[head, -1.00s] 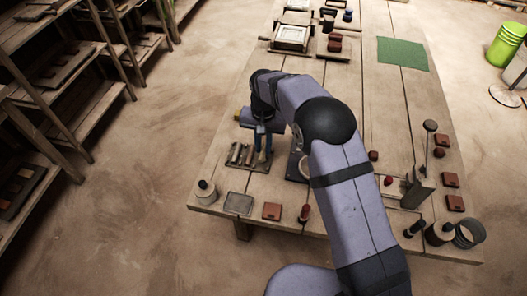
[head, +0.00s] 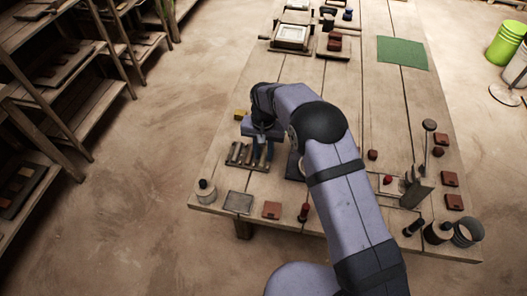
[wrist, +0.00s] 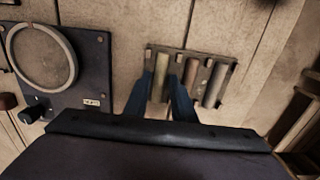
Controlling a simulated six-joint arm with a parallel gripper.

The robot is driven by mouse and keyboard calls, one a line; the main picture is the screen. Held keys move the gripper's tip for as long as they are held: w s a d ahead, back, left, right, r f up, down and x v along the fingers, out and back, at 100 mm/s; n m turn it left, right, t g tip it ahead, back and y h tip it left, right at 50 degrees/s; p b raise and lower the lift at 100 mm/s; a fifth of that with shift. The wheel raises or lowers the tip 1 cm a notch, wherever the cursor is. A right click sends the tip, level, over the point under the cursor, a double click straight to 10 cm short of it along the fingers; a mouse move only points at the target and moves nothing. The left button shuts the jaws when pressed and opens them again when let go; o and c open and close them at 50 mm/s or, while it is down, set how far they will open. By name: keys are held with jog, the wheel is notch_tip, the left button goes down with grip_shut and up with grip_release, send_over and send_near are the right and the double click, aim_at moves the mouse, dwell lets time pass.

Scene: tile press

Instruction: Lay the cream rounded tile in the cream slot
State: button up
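A small dark rack (head: 236,164) with several upright or slotted tiles stands near the table's left edge. It also shows in the wrist view (wrist: 222,63), where a pale cream-yellow tile (wrist: 161,77) lies among greyish and brown ones. My gripper (head: 263,148) is low over the rack. In the wrist view its two blue fingers (wrist: 163,80) stand apart on either side of the cream-yellow tile; I cannot tell whether they touch it. The tile's rounded shape is too small to make out. I cannot pick out the cream slot.
A dark plate with a round ring (wrist: 75,65) lies left of the rack in the wrist view. A grey square plate (head: 238,202), a red-brown block (head: 271,210) and a small jar (head: 205,191) stand near the front edge. A green mat (head: 402,53) lies far back.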

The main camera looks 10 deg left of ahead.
aim_at(263, 156)
jog(key=shift+o, duration=0.7)
jog(key=shift+r, duration=0.2)
notch_tip(263, 156, up, 12)
jog(key=b, duration=0.2)
jog(key=s+d+r, duration=0.1)
jog(key=s+d, duration=0.3)
jog(key=d, duration=0.5)
jog(key=s+d+r, duration=0.1)
jog(key=s+d, duration=0.3)
jog(key=d, duration=0.5)
jog(key=s+d+f, duration=0.2)
jog(key=s+d, duration=0.3)
jog(key=s, duration=0.2)
jog(key=s+d+f, duration=0.2)
jog(key=s+d, duration=0.3)
jog(key=s, duration=0.3)
jog(key=shift+s, duration=0.25)
jog(key=shift+a, duration=0.1)
